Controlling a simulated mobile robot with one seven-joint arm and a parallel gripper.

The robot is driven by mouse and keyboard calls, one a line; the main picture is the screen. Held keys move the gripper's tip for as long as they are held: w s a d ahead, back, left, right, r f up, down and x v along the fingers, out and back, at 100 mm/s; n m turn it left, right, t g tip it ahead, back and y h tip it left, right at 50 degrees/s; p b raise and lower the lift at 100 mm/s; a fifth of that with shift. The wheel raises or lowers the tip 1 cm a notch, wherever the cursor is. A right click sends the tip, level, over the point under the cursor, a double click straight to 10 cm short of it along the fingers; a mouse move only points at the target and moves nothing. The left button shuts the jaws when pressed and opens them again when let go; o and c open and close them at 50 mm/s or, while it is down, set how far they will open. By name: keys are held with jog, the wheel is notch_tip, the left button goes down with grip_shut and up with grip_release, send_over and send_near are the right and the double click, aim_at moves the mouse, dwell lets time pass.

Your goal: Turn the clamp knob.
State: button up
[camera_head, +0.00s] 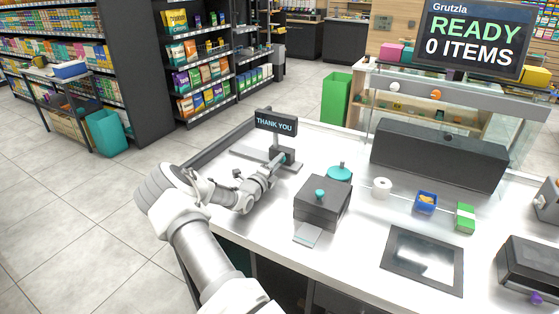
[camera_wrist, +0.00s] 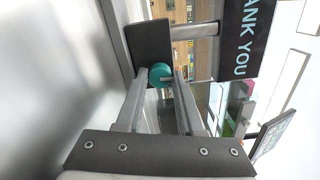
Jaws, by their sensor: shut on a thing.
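The clamp knob (camera_wrist: 160,73) is a small round teal knob on a dark grey block (camera_wrist: 148,45) below the "THANK YOU" sign in the wrist view. My gripper (camera_wrist: 164,84) has its two fingers on either side of the knob and is shut on it. In the head view, my gripper (camera_head: 273,167) reaches the base of the stand that carries the sign (camera_head: 276,122). The knob is mostly hidden by the fingers there.
The stand is at the counter's left end. A dark grey box (camera_head: 322,203) with a teal knob, a teal round lid (camera_head: 340,173), a white roll (camera_head: 381,187) and a blue container (camera_head: 426,203) stand to the right. A flat dark screen (camera_head: 423,260) lies in front.

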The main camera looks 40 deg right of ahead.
jog(key=shift+r+n+p, duration=0.1)
jog(key=shift+n+p, duration=0.3)
jog(key=shift+n, duration=1.2)
jog(key=o, duration=0.7)
jog(key=shift+c, duration=0.2)
jog(key=shift+a+p, duration=0.1)
jog(key=shift+p, duration=0.2)
jog(key=shift+s+a+p, duration=0.15)
jog(key=shift+a+p, duration=0.2)
jog(key=shift+a, duration=0.2)
jog(key=shift+p+v, duration=0.85)
jog(key=shift+v, duration=1.05)
